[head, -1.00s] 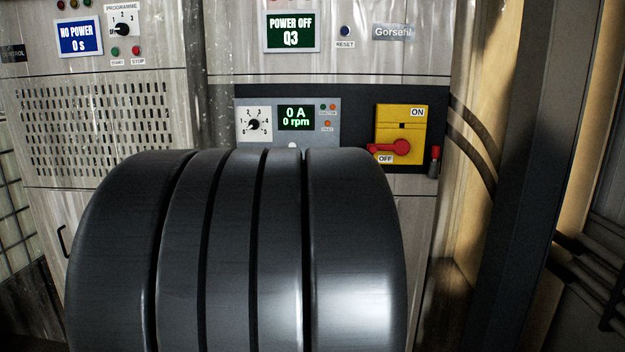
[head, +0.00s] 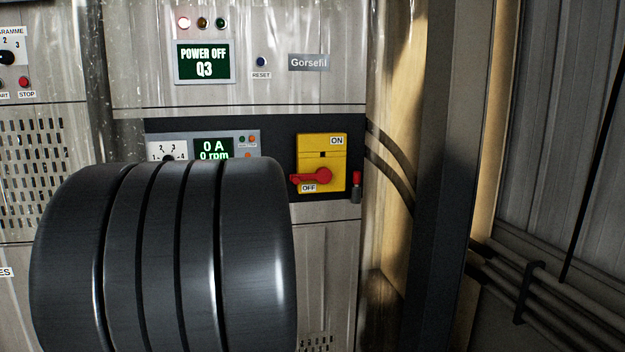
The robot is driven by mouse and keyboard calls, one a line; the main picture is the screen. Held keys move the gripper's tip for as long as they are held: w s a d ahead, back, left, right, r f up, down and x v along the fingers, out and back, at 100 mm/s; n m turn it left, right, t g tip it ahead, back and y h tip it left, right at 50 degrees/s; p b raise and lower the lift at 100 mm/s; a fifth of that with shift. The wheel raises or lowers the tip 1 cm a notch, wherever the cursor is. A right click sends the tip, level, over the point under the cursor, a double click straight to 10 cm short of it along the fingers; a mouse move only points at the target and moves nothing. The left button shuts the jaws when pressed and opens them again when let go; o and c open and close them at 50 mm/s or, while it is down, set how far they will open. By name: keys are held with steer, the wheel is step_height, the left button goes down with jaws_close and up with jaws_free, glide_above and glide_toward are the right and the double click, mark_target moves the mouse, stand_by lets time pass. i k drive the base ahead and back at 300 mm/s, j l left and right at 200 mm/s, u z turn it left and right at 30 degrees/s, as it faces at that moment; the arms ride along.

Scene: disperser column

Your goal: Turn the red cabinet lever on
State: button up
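The red cabinet lever (head: 313,177) sits on a yellow switch plate (head: 322,147) on the cabinet front, right of centre in the head view. The lever lies roughly horizontal, its handle pointing left, just above the OFF label. The ON label is at the plate's upper right. The green display (head: 204,62) above reads "POWER OFF Q3". No gripper fingers show; a large dark ribbed cylinder, which seems to be part of my arm, fills the lower left and stands left of and below the lever.
A small red-tipped part (head: 356,187) sits right of the switch plate. A control panel (head: 250,147) with a dial and display is partly hidden behind the dark cylinder. A dark post (head: 437,150), cables and pipes (head: 520,285) stand to the right.

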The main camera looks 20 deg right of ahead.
mark_target(323, 174)
steer(key=i+z, duration=0.4)
steer(key=i+j+z, duration=0.2)
steer(key=z, duration=0.2)
steer(key=i+j+z, duration=0.25)
steer(key=z, duration=0.15)
